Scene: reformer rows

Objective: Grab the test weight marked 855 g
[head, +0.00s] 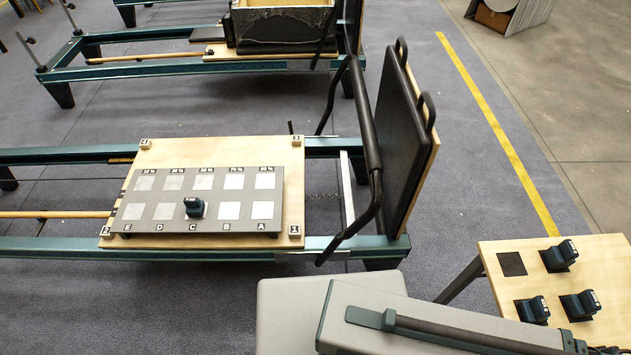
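Several dark test weights with small pale labels are in the head view. One weight (194,207) stands on the grey grid board (150,226), in the lower row near the mark C. Three more stand on the wooden table at the right: a back weight (560,255), a front left weight (533,310) and a front right weight (580,305). Their labels are too small to read, so I cannot tell which is marked 855 g. Neither of my grippers is in view.
The wooden table (619,292) has an empty dark square (512,264) at its back left. A reformer's upright dark board (398,135) stands between the grid board and the yellow floor line (497,130).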

